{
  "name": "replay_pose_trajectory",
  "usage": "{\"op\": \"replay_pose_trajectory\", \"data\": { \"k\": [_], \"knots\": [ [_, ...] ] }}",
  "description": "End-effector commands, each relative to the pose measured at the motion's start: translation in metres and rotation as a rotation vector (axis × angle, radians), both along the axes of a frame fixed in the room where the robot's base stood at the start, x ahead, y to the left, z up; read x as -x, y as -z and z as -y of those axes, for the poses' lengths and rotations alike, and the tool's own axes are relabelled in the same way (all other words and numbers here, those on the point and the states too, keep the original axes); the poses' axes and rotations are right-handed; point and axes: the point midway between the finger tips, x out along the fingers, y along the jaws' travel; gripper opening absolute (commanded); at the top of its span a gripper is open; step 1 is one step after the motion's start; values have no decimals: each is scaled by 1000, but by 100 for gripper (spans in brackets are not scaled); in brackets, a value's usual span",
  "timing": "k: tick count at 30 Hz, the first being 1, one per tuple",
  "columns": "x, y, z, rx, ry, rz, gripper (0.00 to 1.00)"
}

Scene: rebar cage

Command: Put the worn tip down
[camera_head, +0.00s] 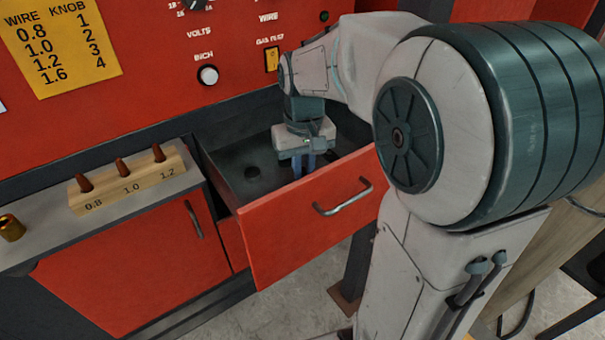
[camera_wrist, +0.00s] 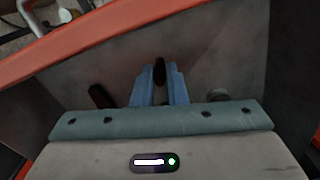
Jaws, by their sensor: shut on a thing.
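The red-fronted drawer (camera_head: 300,222) is pulled open, and my gripper (camera_head: 304,168) reaches down into it. In the wrist view, the blue fingers of my gripper (camera_wrist: 160,82) are shut on a small dark tip (camera_wrist: 159,68), which I take as the worn tip. It is over the grey drawer floor (camera_wrist: 210,62); I cannot tell whether it touches the floor. In the head view the tip is hidden by the gripper and drawer front.
A wooden rack (camera_head: 128,184) with three copper tips and a brass piece (camera_head: 10,228) stand on the left shelf.

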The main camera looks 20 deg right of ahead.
Motion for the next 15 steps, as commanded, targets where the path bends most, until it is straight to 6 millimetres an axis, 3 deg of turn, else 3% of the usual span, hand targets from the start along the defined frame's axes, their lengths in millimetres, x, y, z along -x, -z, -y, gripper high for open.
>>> {"op": "replay_pose_trajectory", "data": {
  "k": [5,15],
  "knots": [
    [0,22,0,0,1,-2,0],
    [0,26,0,0,1,0,0]
  ]
}}
